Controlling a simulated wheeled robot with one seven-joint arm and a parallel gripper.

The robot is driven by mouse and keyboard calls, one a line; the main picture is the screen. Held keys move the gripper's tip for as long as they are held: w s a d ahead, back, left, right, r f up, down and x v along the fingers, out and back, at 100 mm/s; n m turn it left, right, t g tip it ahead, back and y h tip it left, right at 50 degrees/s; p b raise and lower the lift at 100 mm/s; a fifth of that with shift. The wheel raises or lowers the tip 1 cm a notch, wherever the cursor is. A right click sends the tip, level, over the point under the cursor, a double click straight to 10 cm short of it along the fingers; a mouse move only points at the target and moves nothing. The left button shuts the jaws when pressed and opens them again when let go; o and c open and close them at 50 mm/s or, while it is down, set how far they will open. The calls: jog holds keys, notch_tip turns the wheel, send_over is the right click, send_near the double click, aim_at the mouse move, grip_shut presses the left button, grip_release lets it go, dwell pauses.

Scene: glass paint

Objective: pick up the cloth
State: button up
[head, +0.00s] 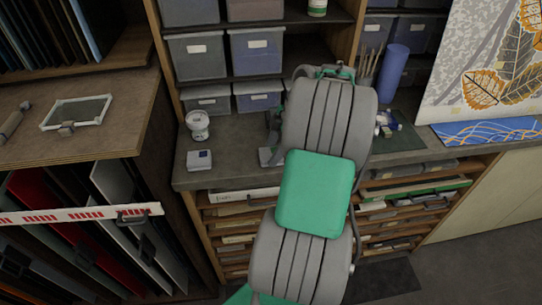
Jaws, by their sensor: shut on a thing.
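I cannot make out the cloth anywhere in the head view. My grey and green arm rises through the middle of the picture and covers the centre of the workbench (232,150). My gripper's fingers do not show; they are hidden behind the arm or out of sight. Whatever lies directly behind the arm is hidden as well.
A white scale-like device (198,125) and a small grey box (199,160) stand left on the bench. A dark green mat (405,138) with small items lies right of my arm. Storage bins (196,56) fill the shelves behind. A blue roll (393,67) stands at right.

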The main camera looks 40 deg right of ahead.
jog(key=c, duration=0.8)
jog(key=shift+o, duration=0.2)
jog(key=shift+r, duration=0.65)
jog(key=s+r+p, duration=0.2)
jog(key=s+r, duration=0.9)
jog(key=s, duration=0.3)
jog(key=shift+d+r, duration=0.4)
jog(key=shift+d, duration=0.05)
